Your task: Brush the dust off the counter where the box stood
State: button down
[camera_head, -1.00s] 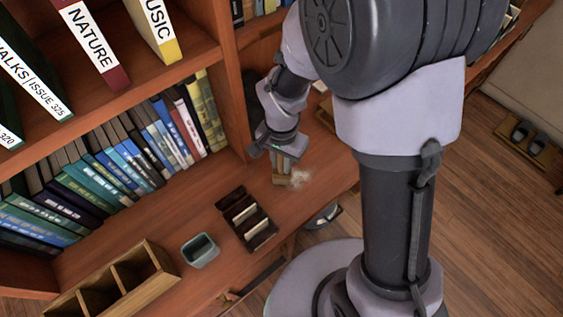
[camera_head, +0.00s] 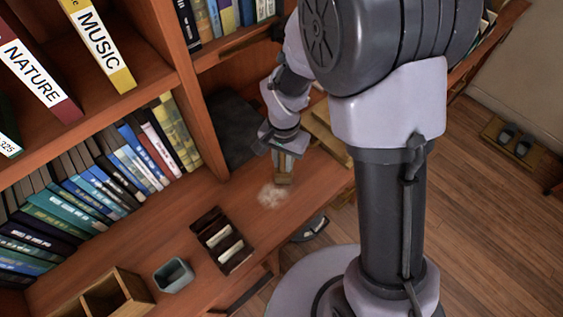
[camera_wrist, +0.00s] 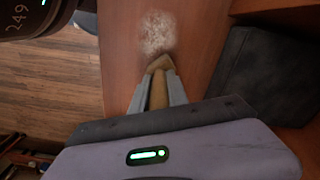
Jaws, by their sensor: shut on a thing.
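A pale, roughly round patch of dust (camera_head: 271,195) lies on the reddish-brown wooden counter (camera_head: 190,222). It also shows in the wrist view (camera_wrist: 157,33), just beyond the tip of the brush. My gripper (camera_head: 287,160) is shut on a small brush with a wooden handle (camera_wrist: 158,92). The brush (camera_head: 284,177) points down at the counter, just right of the dust in the head view. Whether its tip touches the counter I cannot tell. The handle's upper part is hidden between the fingers.
A dark open box with pale cards (camera_head: 222,240), a grey-green cup (camera_head: 173,275) and a wooden compartment tray (camera_head: 118,290) stand to the left on the counter. A dark grey box (camera_head: 235,125) stands behind my gripper. A wooden box (camera_head: 326,135) is to its right. Bookshelves line the back.

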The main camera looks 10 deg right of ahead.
jog(key=shift+w+d, duration=0.25)
jog(key=shift+d, duration=0.05)
jog(key=shift+w+d+r+p, duration=0.2)
jog(key=shift+r+p, duration=0.15)
jog(key=shift+r, duration=0.25)
jog(key=shift+w+d+r+p, duration=0.15)
jog(key=shift+r+p, duration=0.15)
jog(key=shift+r, duration=0.25)
jog(key=shift+s+a+r+p, duration=0.2)
jog(key=shift+s+r+p, duration=0.15)
jog(key=shift+r+p, duration=0.3)
jog(key=shift+w+r+p, duration=0.15)
jog(key=shift+r+p, duration=0.45)
jog(key=shift+r, duration=0.15)
notch_tip(320, 180, up, 3)
jog(key=shift+p, duration=1.15)
